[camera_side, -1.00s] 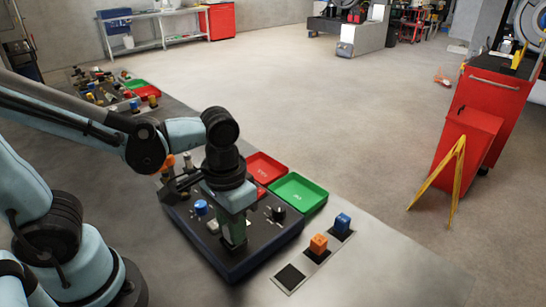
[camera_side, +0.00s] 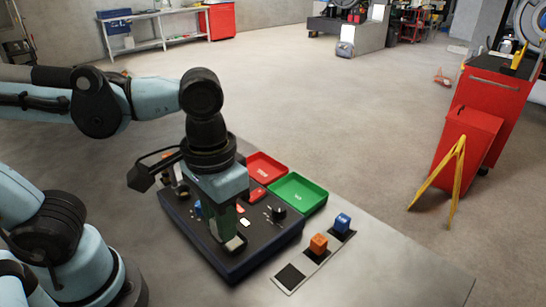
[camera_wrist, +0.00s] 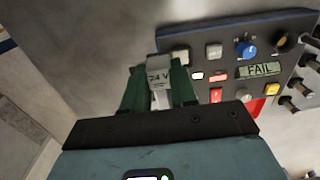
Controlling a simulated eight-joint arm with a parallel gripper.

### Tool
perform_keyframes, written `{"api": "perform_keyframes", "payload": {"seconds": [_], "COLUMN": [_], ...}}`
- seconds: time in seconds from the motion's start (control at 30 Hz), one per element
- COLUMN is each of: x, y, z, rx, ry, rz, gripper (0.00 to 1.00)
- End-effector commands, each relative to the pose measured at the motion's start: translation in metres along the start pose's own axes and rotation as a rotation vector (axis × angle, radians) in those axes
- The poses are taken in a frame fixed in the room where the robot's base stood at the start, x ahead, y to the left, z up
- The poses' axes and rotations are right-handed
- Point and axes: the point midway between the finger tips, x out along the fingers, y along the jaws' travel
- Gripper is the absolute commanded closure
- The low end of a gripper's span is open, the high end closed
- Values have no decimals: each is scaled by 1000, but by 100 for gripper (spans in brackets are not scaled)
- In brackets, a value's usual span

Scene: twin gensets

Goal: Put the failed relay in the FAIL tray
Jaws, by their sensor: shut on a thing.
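My gripper (camera_side: 230,238) is shut on a pale grey relay (camera_wrist: 158,72) marked "24 V". The relay sits between the green fingers in the wrist view and shows as a pale block (camera_side: 235,243) below them in the side view. It is over the front part of the dark panel (camera_side: 255,262); I cannot tell how far it is above the surface. The red tray (camera_side: 283,169) stands behind the panel, with pale lettering too small to read.
A green tray (camera_side: 319,203) stands right of the red one. An orange block (camera_side: 318,243) and a blue block (camera_side: 343,222) sit in a strip right of the panel. Knobs, buttons and posts stick up from the panel, including a blue knob (camera_wrist: 246,46).

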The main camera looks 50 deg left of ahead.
Motion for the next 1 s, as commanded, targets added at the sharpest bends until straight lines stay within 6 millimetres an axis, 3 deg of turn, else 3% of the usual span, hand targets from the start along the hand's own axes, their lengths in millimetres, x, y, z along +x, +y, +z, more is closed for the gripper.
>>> {"api": "perform_keyframes", "payload": {"seconds": [0.3, 0.57, 0.77, 1.0], "x": [-30, -40, -46, -46], "y": [33, 44, 45, 32], "z": [38, 46, 15, -56], "rx": [5, -19, -202, -582], "ry": [0, 0, 0, 0], "rz": [0, 0, 0, 0], "gripper": [100, 100, 100, 100]}}
